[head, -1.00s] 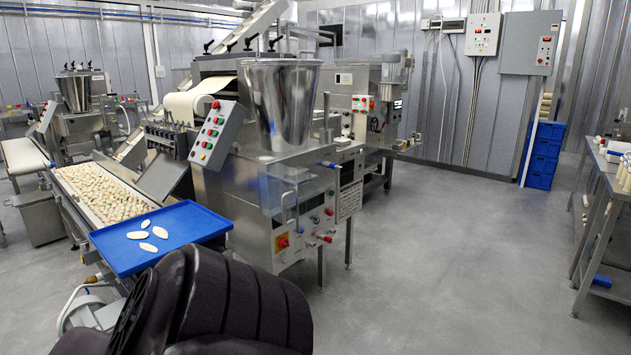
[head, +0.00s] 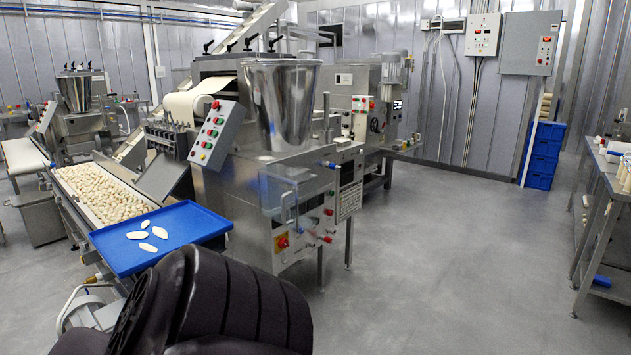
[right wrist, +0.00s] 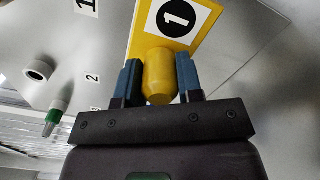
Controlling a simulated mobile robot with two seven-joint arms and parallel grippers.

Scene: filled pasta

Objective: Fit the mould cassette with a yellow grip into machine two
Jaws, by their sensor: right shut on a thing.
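In the right wrist view, a rounded yellow grip (right wrist: 159,78) sits between the two blue fingers of my right gripper (right wrist: 158,66), which is shut on it. Just beyond it is a yellow-bordered white panel (right wrist: 208,22) with a black disc and a white "1". I cannot tell whether this panel belongs to the cassette or to a surface behind it. The rest of the cassette is not clearly visible. In the head view, a large steel machine with a hopper (head: 280,105) stands in the middle; no machine number is readable there. Neither gripper shows in the head view.
A blue tray (head: 205,220) with several pale pieces lies by a conveyor of pasta (head: 105,192). Blue crates (head: 545,155) stand at the back right. A steel table (head: 608,190) is at the right edge. The middle floor is clear. A small "2" label (right wrist: 92,78) shows in the wrist view.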

